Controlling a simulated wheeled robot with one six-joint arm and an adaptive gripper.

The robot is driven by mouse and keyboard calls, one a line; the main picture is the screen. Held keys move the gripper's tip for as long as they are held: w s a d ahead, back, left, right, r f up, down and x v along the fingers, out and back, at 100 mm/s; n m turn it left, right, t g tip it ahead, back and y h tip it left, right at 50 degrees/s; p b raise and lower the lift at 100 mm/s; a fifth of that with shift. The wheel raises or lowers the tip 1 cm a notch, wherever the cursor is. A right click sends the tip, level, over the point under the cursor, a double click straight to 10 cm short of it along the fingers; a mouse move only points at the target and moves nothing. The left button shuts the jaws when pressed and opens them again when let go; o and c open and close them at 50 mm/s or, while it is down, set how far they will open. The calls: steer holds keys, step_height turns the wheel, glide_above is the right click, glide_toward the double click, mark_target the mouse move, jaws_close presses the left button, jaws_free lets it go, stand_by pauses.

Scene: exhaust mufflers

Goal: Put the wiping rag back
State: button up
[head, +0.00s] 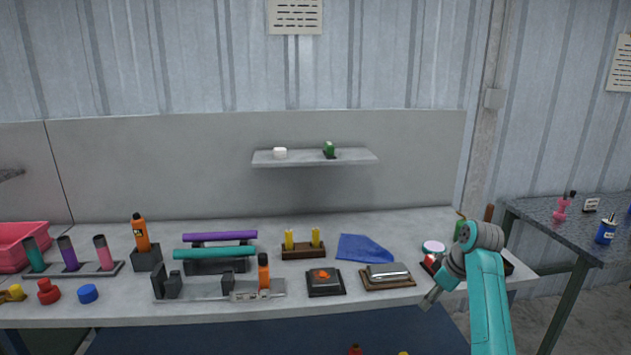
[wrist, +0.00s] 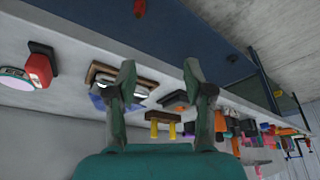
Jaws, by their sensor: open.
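The wiping rag looks to be the flat blue cloth (head: 363,248) on the workbench, right of the middle, behind a wooden tray with a metal block. In the wrist view a blue patch of the rag (wrist: 97,102) shows, partly hidden behind one finger. My gripper (head: 431,298) is at the front right of the bench in the head view, to the right of and nearer than the rag. In the wrist view my gripper (wrist: 158,68) has its fingers wide apart, with nothing held between them.
The wooden tray (head: 368,287) and a black tray (head: 325,291) stand along the front edge. A wooden holder (head: 303,254) with two yellow pieces is left of the rag. A shelf (head: 314,158) hangs behind. Red and round items sit near my arm. A side table (head: 580,222) is at right.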

steer(key=s+a+f+m+t, duration=0.15)
steer(key=s+f, duration=0.25)
steer(key=f, duration=0.7)
steer(key=s+a+f+m+t, duration=0.1)
steer(key=s+a+f, duration=0.3)
steer(key=f, duration=0.7)
steer(key=s+a+f+m+t+h, duration=0.1)
steer(key=s+f, duration=0.4)
steer(key=s, duration=0.4)
steer(key=s+a+f+m+t+h, duration=0.1)
steer(key=s+a+f+m+t, duration=0.1)
steer(key=s+f, duration=0.5)
steer(key=s+a+r+m+t+h, duration=0.15)
steer(key=s+r, duration=0.25)
steer(key=s, duration=0.8)
steer(key=s+a+r+m+t+y, duration=0.1)
steer(key=s+r+t, duration=0.15)
steer(key=s, duration=0.95)
steer(key=s+r+t, duration=0.2)
steer(key=s+r, duration=1.3)
steer(key=r, duration=0.4)
steer(key=shift+a+r+m, duration=0.15)
steer(key=shift+a+m, duration=0.15)
steer(key=shift+m, duration=0.1)
